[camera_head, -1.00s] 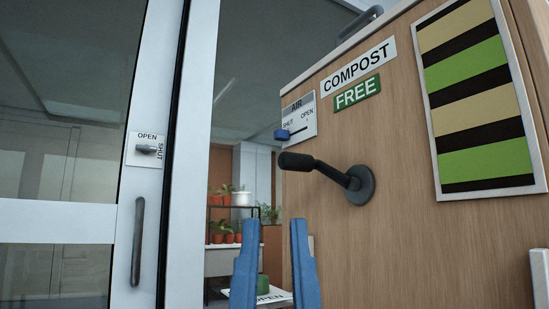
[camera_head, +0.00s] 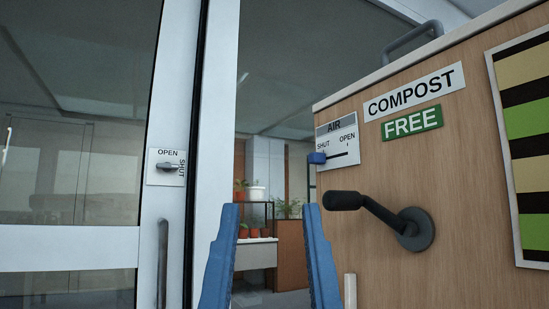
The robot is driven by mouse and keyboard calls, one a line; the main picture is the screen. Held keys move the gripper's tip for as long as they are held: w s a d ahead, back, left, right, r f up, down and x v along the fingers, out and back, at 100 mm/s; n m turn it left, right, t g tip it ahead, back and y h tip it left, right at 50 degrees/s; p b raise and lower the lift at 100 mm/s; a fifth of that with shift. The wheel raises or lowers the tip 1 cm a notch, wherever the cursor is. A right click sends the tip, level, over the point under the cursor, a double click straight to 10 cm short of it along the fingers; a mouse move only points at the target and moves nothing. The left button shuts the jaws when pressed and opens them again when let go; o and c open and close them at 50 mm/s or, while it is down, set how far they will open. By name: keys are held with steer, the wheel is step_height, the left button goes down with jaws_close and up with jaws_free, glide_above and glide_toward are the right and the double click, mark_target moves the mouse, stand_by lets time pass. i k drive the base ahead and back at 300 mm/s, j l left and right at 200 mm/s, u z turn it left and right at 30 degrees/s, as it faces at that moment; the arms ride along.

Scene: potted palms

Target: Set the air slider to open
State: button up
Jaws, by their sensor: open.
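The air slider's blue knob (camera_head: 317,158) sits at the left end of its slot, under the word SHUT. Its white plate (camera_head: 337,148), headed AIR, is on the left part of the wooden compost box's front, with OPEN printed at the right. My gripper (camera_head: 270,208) shows as two blue fingers, spread apart with nothing between them. It is in front of the box, below and left of the slider in the picture, and apart from the knob.
A black lever handle (camera_head: 378,211) juts from the wooden box (camera_head: 455,150) below the slider, right of my gripper. A glass door (camera_head: 75,130) with a handle and latch stands at the left. Potted plants (camera_head: 255,232) stand on a shelf behind.

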mark_target(315, 158)
steer(key=i+j+u, duration=0.3)
steer(key=i+j+z, duration=0.15)
steer(key=i+j, duration=0.4)
